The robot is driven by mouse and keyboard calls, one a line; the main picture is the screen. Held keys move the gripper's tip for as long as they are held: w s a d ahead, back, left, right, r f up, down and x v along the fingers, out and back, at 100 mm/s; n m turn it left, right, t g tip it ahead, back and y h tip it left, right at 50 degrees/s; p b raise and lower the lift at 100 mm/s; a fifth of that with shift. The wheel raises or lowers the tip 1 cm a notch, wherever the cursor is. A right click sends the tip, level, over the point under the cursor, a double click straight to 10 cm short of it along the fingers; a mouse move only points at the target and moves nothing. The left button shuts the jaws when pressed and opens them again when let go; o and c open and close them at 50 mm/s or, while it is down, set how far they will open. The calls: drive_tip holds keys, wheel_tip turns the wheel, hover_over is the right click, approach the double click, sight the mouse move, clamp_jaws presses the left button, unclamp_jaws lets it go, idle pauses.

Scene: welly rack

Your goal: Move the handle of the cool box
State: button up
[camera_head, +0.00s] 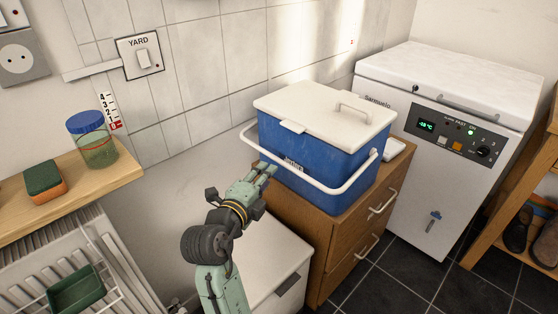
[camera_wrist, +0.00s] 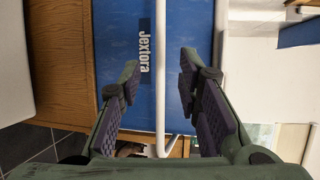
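The blue cool box (camera_head: 310,180) has a white lid (camera_head: 325,112) that is shut. It stands on a wooden drawer unit. Its white bar handle (camera_head: 335,190) hangs across the front of the box, below the lid. My gripper (camera_head: 269,170) is at the front left of the box, close to the handle. In the wrist view my gripper (camera_wrist: 158,84) is open, and the handle (camera_wrist: 161,60) runs between the two fingers in the picture, with gaps on both sides. Behind it is the blue front (camera_wrist: 187,40) with a dark label. How deep the bar sits between the fingers is unclear.
The wooden drawer unit (camera_head: 335,255) has pale pull handles. A white freezer (camera_head: 400,165) stands to the right. A tiled wall (camera_head: 200,90) is behind. A shelf (camera_head: 70,195) with a jar (camera_head: 93,145) and sponge (camera_head: 45,182) is at left. A white low cabinet (camera_head: 270,255) stands below my gripper.

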sight(278, 162)
drive_tip(key=p+x, duration=0.2)
drive_tip(key=x, duration=0.6)
drive_tip(key=shift+w+d, duration=0.1)
drive_tip(key=shift+w, duration=0.25)
drive_tip(key=shift+p+x, duration=0.35)
drive_tip(key=shift+x, duration=0.45)
drive_tip(key=shift+f, duration=0.1)
clamp_jaws()
